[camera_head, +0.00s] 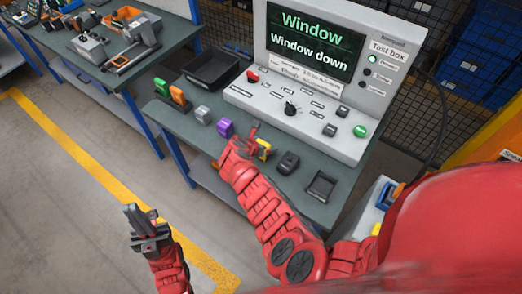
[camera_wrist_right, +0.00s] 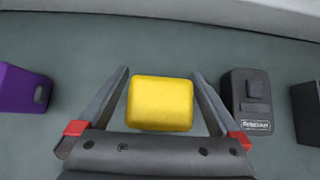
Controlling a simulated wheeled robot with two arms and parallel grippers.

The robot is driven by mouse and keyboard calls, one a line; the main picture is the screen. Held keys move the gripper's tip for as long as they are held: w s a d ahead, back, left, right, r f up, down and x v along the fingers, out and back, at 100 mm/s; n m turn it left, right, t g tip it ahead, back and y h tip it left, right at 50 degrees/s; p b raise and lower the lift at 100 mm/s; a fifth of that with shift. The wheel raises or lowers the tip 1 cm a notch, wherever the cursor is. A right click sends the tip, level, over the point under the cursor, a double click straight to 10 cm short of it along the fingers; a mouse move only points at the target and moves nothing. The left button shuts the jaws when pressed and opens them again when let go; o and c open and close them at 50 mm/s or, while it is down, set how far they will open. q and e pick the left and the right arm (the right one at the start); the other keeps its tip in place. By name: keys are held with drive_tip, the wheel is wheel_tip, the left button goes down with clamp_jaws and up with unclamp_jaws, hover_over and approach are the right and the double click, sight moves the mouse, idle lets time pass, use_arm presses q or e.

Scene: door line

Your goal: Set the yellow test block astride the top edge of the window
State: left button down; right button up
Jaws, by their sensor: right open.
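The yellow test block (camera_head: 264,149) stands on the grey-green bench top, between the purple block and a black device. In the right wrist view the yellow block (camera_wrist_right: 160,103) lies between the two fingers of my right gripper (camera_wrist_right: 161,74), with a narrow gap on each side. My right gripper (camera_head: 248,141) is open, close to the block in the head view; its exact height over the bench is unclear. My left gripper (camera_head: 142,220) is over the floor in front of the bench, with nothing visible in it; its jaw opening is unclear. I cannot make out the window's top edge.
The test box (camera_head: 315,75) at the back of the bench reads "Window" and "Window down". The purple block (camera_head: 225,128) is left of the yellow one, the black device (camera_head: 288,162) right. A black tray (camera_head: 211,69) sits further left. A second bench (camera_head: 150,66) carries tools.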

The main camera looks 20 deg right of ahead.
drive_tip(key=c, duration=1.5)
clamp_jaws()
drive_tip(key=shift+d, duration=0.1)
